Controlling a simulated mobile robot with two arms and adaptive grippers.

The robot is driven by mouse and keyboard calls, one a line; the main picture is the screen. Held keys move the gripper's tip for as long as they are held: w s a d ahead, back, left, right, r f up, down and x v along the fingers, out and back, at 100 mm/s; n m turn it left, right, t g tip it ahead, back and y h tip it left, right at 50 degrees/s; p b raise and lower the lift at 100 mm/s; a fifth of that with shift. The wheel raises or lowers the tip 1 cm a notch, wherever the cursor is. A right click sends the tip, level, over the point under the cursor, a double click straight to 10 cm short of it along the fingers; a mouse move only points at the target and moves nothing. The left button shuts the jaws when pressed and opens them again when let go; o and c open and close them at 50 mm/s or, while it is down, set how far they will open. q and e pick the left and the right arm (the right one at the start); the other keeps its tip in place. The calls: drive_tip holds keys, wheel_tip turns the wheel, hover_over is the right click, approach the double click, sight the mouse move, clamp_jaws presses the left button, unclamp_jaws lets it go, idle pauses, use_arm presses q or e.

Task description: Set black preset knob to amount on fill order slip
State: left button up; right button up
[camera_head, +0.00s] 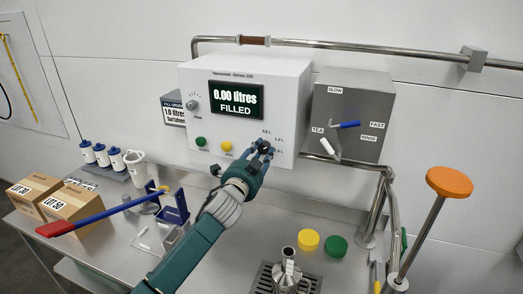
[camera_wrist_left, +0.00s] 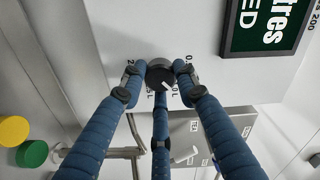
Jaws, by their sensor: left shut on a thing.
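The black preset knob (camera_wrist_left: 160,72) is on the front of the white control box (camera_head: 290,85), lower right, with 0.5 L, 1.0 L and 2.0 L labels around it. My left gripper (camera_head: 262,149) has its fingers closed around the knob; its blue fingers (camera_wrist_left: 160,78) show in the left wrist view. A white mark on the knob's lower edge appears to point toward the middle label, partly hidden by a finger. My right gripper is not in view.
The display (camera_head: 236,100) reads 0.00 litres, FILLED. Green (camera_head: 201,142) and yellow (camera_head: 227,148) buttons sit left of the knob. A grey valve box (camera_head: 350,105) with blue and white levers is close on the right. Yellow and green lids (camera_head: 308,241) lie on the bench below.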

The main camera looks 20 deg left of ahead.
use_arm(q)
drive_tip(key=shift+a+m, duration=0.1)
drive_tip(key=shift+m, duration=0.6)
drive_tip(key=shift+f+m, duration=0.1)
drive_tip(key=shift+m, duration=0.2)
drive_tip(key=o, duration=1.1)
drive_tip(key=shift+o, duration=0.3)
drive_tip(key=s, duration=1.2)
drive_tip(key=shift+a, duration=0.2)
